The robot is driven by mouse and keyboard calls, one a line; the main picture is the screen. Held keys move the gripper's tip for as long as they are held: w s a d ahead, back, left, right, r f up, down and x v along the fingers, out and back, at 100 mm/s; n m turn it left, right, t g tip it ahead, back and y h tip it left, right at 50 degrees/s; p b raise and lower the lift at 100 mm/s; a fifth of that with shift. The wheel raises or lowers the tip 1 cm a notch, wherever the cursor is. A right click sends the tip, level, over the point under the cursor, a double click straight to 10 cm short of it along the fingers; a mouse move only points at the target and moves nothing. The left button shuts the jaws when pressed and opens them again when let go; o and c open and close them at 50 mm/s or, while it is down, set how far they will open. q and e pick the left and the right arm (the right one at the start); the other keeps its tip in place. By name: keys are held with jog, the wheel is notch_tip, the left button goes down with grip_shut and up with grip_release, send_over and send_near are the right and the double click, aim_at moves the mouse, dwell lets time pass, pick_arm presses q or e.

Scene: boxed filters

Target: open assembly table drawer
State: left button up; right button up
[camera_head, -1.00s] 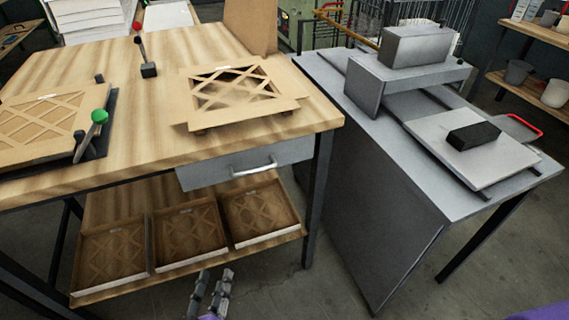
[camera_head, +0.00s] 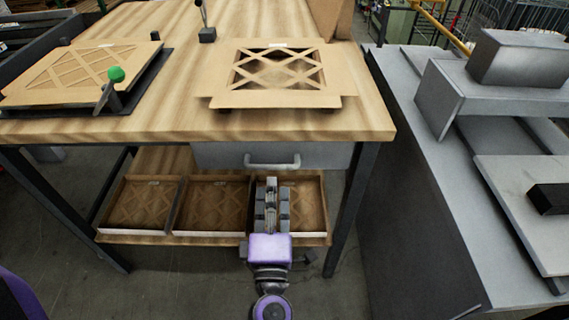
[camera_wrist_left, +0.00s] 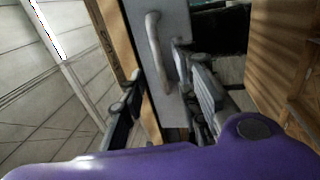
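The assembly table (camera_head: 190,70) has a wooden top with a grey drawer (camera_head: 222,154) under its front edge. The drawer looks shut. Its pale bar handle (camera_head: 272,163) sits at the middle of the drawer front. My left gripper (camera_head: 271,186) is just in front of and below the handle in the head view. In the left wrist view, the gripper (camera_wrist_left: 165,100) has its two fingers apart, and the handle (camera_wrist_left: 154,50) appears ahead between them. I cannot tell whether they touch. My right gripper is not in view.
A lower shelf holds cardboard-framed filters (camera_head: 213,205) close behind my left gripper. A filter box (camera_head: 275,95) and a green-knobbed fixture (camera_head: 116,75) are on the tabletop. A grey machine bench (camera_head: 405,170) stands at the right, with a floor gap between.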

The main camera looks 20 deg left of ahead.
aim_at(273, 165)
pick_arm(q)
jog(key=p+x, duration=0.1)
jog(key=x, duration=0.6)
jog(key=shift+r, duration=0.1)
jog(key=shift+c, duration=0.4)
grip_shut()
